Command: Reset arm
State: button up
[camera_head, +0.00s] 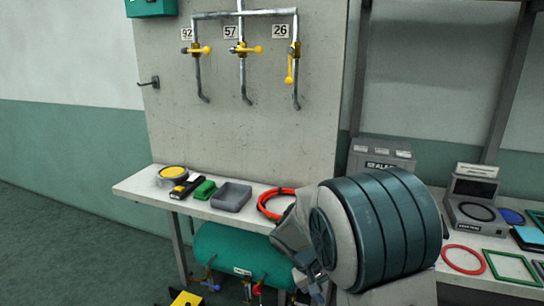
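My arm fills the lower middle right of the head view, with a large dark, ribbed joint in front. Smaller grey parts of my arm's end (310,284) show at its lower left, largely hidden behind the joint. The fingertips cannot be made out, so I cannot tell whether my gripper is open or shut, or whether it holds anything.
A narrow bench (136,188) carries a yellow-topped tin (173,172), a green block (205,190), a grey tray (231,196) and a red hose coil (268,204), close to my arm. A teal tank (225,250) sits below. Yellow-handled valves (243,48) hang on the wall panel.

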jog(key=s+r+m+t+y+p, duration=0.2)
jog(key=s+r+y+p, duration=0.4)
jog(key=s+r, duration=1.2)
jog(key=r+p, duration=0.1)
jog(key=p, duration=0.2)
jog(key=shift+s+r+y, duration=0.3)
jog(key=shift+s+r, duration=0.05)
jog(key=shift+s, duration=0.05)
